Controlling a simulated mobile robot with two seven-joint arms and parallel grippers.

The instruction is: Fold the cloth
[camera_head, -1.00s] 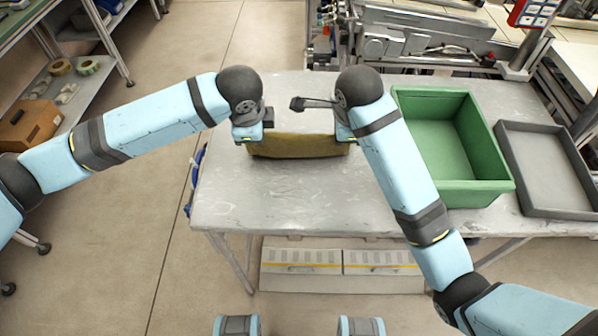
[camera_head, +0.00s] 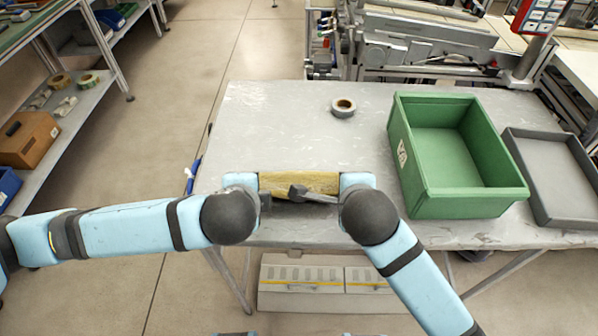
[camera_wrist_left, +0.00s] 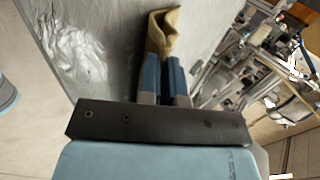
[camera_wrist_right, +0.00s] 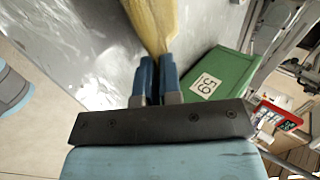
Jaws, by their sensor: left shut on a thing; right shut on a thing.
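A yellow-brown cloth (camera_head: 300,184) stretches between my two grippers near the front edge of the table, with part of it hidden behind my right wrist. My left gripper (camera_head: 258,188) is shut on its left end; the left wrist view shows the cloth (camera_wrist_left: 162,30) bunched between the blue fingers (camera_wrist_left: 164,72). My right gripper (camera_head: 341,188) is shut on its right end; the right wrist view shows the cloth (camera_wrist_right: 152,20) running out from the fingers (camera_wrist_right: 156,72). I cannot tell whether the cloth touches the table.
The grey table (camera_head: 275,120) is mostly clear behind the cloth. A grey tape roll (camera_head: 343,107) lies there. A green crate (camera_head: 475,203) stands on the right, with a grey tray (camera_head: 560,219) beside it. A shelf (camera_head: 75,125) stands at the far left.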

